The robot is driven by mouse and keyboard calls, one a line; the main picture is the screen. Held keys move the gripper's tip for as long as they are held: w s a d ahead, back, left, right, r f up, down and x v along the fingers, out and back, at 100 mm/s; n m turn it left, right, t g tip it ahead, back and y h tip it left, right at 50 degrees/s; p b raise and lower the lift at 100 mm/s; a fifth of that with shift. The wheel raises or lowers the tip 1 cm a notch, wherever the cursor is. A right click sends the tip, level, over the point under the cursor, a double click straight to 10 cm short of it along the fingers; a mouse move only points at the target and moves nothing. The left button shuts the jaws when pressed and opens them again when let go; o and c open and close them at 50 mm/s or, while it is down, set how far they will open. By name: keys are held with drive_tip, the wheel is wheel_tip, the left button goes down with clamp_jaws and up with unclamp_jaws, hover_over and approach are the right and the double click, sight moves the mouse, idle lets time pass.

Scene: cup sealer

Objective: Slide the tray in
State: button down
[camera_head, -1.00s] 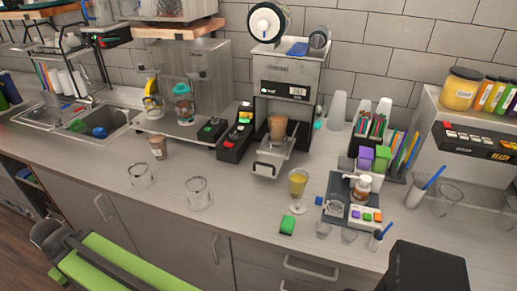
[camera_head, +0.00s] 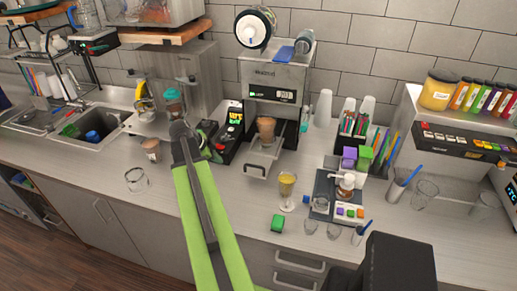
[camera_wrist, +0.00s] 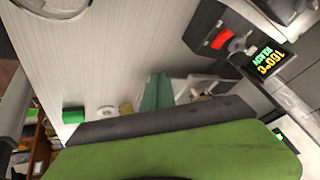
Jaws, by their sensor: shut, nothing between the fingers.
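The cup sealer (camera_head: 272,88) stands against the tiled wall in the head view. Its metal tray (camera_head: 262,158) sticks out of the front toward the counter's edge, with a handle at its near end. A brown cup (camera_head: 266,130) sits upright in the tray. My gripper (camera_head: 180,130) is shut and empty. The wrist view shows my green arm and a dark bar across the lower part; I cannot make out the tray there.
A yellow drink glass (camera_head: 287,187) and a green block (camera_head: 277,222) stand right of and in front of the tray. A brown cup (camera_head: 152,149) and a clear glass (camera_head: 136,180) are left of my arm. The control box's lit display (camera_wrist: 270,57) shows in the wrist view.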

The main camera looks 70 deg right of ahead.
drive_tip(key=s+d+r+m+g, duration=0.1)
drive_tip(key=s+d+m, duration=0.4)
drive_tip(key=s+d, duration=0.3)
drive_tip(key=b, duration=0.9)
approach(265, 157)
drive_tip(key=f, duration=0.1)
drive_tip(key=s+a+f, duration=0.1)
drive_tip(key=f, duration=0.3)
drive_tip(key=shift+s+a+f, duration=0.15)
drive_tip(key=shift+s+f, duration=0.05)
drive_tip(key=shift+s, duration=0.05)
drive_tip(key=d, duration=0.1)
drive_tip(key=d+r+p, duration=0.1)
drive_tip(key=shift+w+d, duration=0.1)
drive_tip(key=shift+d, duration=0.85)
drive_tip(key=d, duration=1.1)
drive_tip(key=w+d, duration=0.1)
drive_tip(key=d, duration=0.5)
drive_tip(key=shift+d, duration=0.35)
drive_tip(key=shift+a, duration=0.1)
